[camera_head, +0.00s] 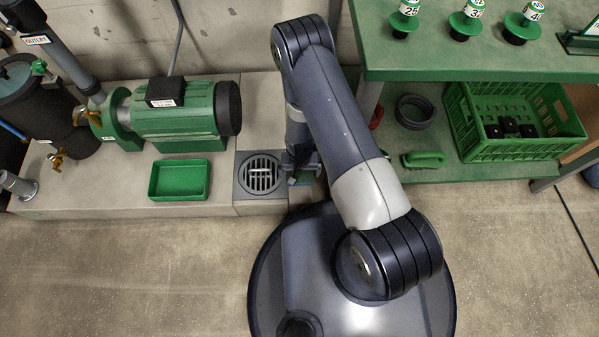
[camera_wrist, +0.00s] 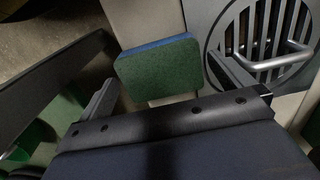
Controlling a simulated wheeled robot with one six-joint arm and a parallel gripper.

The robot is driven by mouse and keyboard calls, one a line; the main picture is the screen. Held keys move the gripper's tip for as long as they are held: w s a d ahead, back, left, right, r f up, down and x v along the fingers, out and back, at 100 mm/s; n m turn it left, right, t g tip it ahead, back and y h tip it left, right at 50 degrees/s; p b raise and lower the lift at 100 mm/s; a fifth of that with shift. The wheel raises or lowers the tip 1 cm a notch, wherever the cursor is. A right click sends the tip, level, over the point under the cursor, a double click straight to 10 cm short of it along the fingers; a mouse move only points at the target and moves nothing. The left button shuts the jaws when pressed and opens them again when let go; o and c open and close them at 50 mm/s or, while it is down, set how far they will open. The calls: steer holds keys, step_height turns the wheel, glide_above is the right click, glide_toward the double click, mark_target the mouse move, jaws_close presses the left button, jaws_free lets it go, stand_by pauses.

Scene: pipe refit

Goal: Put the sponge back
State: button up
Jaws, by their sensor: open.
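The sponge (camera_wrist: 158,68), green on its broad face with a blue side, shows in the wrist view beside the drain grate. In the head view my arm mostly hides the place where it is. My gripper (camera_wrist: 165,74) is open, with one finger on either side of the sponge in the wrist view. I cannot tell whether a finger touches it. In the head view my gripper (camera_head: 301,166) is low at the right edge of the drain. A shallow green tray (camera_head: 180,180) lies empty on the plinth, left of the drain.
The round drain grate (camera_head: 262,174) has a metal handle. A green pump (camera_head: 180,115) stands behind the tray. On the right, a green bench (camera_head: 470,50) carries labelled green pieces; its lower shelf holds a green crate (camera_head: 510,150), a dark ring (camera_head: 414,111) and a green handle-like piece (camera_head: 424,159).

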mark_target(300, 174)
step_height(300, 174, up, 10)
steer(key=p, duration=0.3)
steer(key=shift+r, duration=0.25)
steer(key=shift+f, duration=0.1)
step_height(300, 174, down, 13)
steer(key=b, duration=0.5)
steer(key=shift+r+p, duration=1.2)
steer(key=shift+r, duration=1.25)
